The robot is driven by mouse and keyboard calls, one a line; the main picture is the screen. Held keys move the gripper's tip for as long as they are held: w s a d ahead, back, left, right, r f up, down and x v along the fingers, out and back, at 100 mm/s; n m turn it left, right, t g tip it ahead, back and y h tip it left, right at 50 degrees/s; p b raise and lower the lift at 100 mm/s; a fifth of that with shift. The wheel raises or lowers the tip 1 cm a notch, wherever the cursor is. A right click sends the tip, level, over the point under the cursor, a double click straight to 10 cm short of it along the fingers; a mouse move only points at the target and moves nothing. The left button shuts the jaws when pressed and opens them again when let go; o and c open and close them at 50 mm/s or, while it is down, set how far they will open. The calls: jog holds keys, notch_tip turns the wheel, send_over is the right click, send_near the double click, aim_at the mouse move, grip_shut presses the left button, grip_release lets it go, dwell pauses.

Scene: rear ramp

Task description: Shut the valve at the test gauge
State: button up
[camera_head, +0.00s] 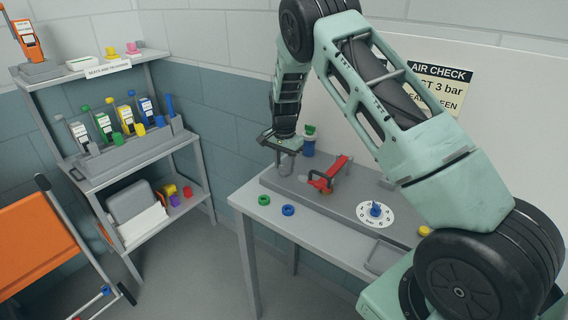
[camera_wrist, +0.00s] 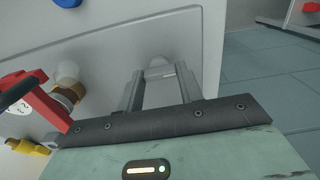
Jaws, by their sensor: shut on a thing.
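My gripper (camera_head: 284,150) is over the far left of the bench and is shut on a small grey piece (camera_wrist: 160,68). In the wrist view the fingers (camera_wrist: 160,85) stand apart with its pale, rounded end between them; I cannot tell what part it is. A red lever-like handle (camera_head: 328,176) with a dark grip stands to the right of my gripper. The red part also shows at the left of the wrist view (camera_wrist: 38,98). A white numbered dial with a blue knob (camera_head: 376,210) lies further right. I cannot tell which part is the test gauge's valve.
A green ring (camera_head: 264,199) and a blue ring (camera_head: 288,210) lie on the bench's front edge. A blue-and-green fitting (camera_head: 309,143) stands behind my gripper.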

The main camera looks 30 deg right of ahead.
jog(key=shift+r, duration=0.1)
dwell(0.3)
jog(key=o, duration=1)
notch_tip(320, 180, up, 17)
jog(key=b, duration=0.2)
jog(key=shift+r+b, duration=0.2)
jog(key=shift+b, duration=0.15)
